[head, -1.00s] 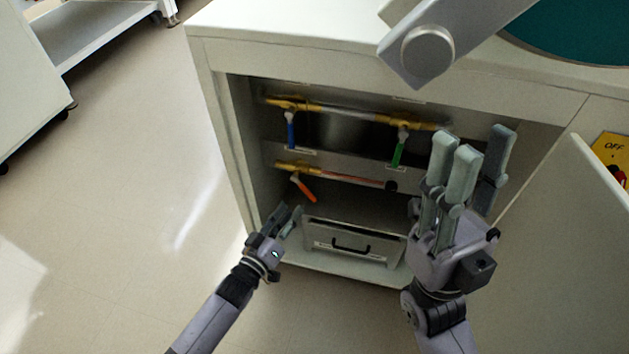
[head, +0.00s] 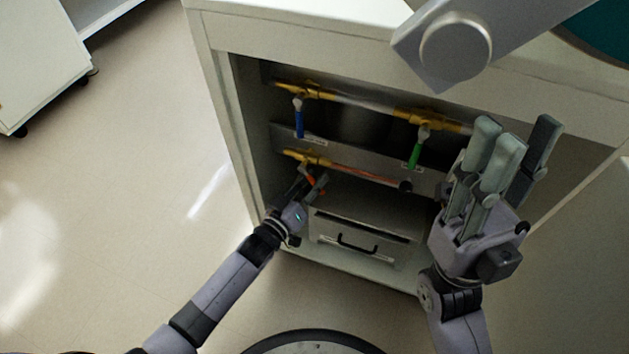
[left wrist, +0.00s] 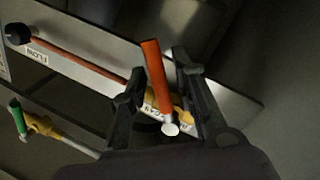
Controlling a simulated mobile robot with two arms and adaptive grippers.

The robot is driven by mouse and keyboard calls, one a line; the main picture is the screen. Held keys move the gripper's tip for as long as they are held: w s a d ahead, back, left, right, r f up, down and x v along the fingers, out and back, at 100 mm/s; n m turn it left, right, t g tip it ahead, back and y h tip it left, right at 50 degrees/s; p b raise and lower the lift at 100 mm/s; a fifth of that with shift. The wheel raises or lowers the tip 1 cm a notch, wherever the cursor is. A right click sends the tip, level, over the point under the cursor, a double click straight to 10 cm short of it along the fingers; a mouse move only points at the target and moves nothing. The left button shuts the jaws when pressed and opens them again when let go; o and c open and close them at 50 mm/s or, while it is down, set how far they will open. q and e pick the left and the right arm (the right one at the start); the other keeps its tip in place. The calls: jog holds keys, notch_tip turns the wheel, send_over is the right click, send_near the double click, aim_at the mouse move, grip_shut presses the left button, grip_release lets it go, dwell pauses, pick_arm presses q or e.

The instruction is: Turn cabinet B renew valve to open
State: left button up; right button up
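In the open cabinet, a blue-handled valve (head: 299,122) and a green-handled valve (head: 415,152) hang from the upper brass pipe. An orange handle (head: 315,186) angles down from the lower brass valve (head: 307,160). My left gripper (head: 310,182) is at this orange handle, partly hiding it. In the left wrist view, the orange handle (left wrist: 154,75) stands between the two spread dark fingers, with a gap on each side. Which valve is the renew valve I cannot read. My right gripper (head: 518,150) is open and empty, fingers up, before the cabinet's right side.
A grey drawer box with a black handle (head: 357,243) sits below the lower pipe. Cabinet walls bound the left side. Open floor (head: 130,220) lies to the left.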

pick_arm(q)
grip_shut()
dwell(0.6)
